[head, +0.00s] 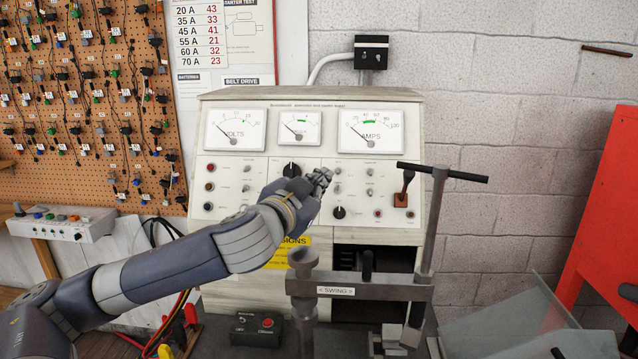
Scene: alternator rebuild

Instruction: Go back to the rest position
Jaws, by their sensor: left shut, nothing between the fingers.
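My left arm comes in from the lower left and reaches up toward the middle of the picture. My left gripper (321,178) is shut and empty, in front of the control panel of the test bench (270,185). It overlaps the panel's knobs and switches in the picture; I cannot tell whether it touches any. The gripper is above and left of the swing clamp (375,291). My right gripper is not in view.
The swing clamp's T-handle (440,172) stands up at the right of the panel. A black box with a red button (257,329) sits low in front. A red metal frame (612,200) is at the right. Wired connectors hang on a pegboard (85,110) at the left.

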